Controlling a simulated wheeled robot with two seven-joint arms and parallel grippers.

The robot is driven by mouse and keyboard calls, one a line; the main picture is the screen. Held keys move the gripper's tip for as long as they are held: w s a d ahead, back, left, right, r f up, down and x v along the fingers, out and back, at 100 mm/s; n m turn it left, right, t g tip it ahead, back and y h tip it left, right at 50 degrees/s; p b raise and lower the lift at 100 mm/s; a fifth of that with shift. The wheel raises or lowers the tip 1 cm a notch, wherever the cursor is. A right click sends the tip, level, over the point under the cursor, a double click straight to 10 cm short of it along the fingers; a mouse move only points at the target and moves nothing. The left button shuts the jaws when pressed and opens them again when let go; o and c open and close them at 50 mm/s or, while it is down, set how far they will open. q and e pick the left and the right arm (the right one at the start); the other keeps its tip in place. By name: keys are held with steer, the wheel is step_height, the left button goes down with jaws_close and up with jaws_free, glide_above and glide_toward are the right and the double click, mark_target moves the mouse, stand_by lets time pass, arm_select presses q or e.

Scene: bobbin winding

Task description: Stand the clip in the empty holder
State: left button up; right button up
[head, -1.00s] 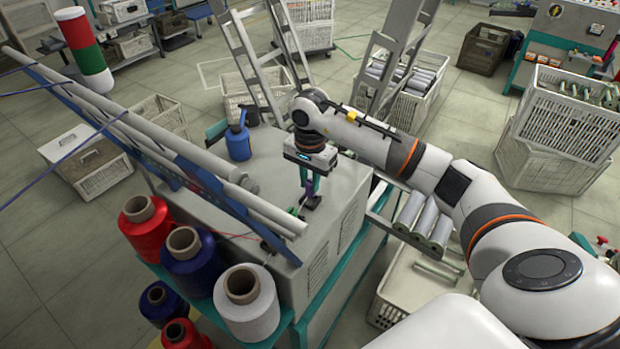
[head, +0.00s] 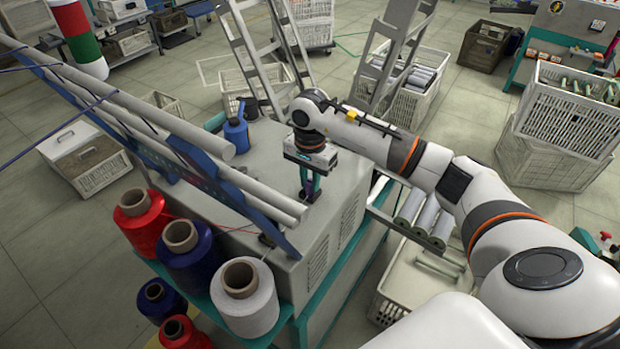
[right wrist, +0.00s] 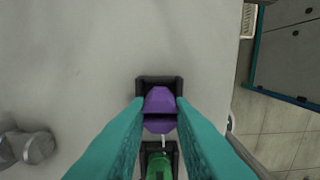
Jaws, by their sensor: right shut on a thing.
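My right gripper (head: 309,194) points down over the grey machine top and is shut on the purple clip (right wrist: 159,100). The clip stands upright between the teal fingers (right wrist: 160,125). In the right wrist view a black holder (right wrist: 144,82) shows around and behind the clip's far end; I cannot tell whether the clip's foot is seated in it. A second black holder (right wrist: 146,149) with a green clip (right wrist: 158,167) is right beside it, nearer the picture's bottom. In the head view the green clip is hidden. My left gripper is not in view.
Long grey rollers on a blue frame (head: 248,205) run close to the left of my gripper. A blue bottle (head: 236,133) stands behind it on the machine top (head: 275,145). Red, blue and white thread cones (head: 245,297) stand at the front left.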

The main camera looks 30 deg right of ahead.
steer(key=o, duration=1)
steer(key=shift+r, duration=0.15)
steer(key=shift+w+r, duration=0.1)
steer(key=shift+r, duration=0.2)
step_height(320, 180, up, 11)
steer(key=shift+r+b, duration=0.15)
steer(key=shift+b, duration=1)
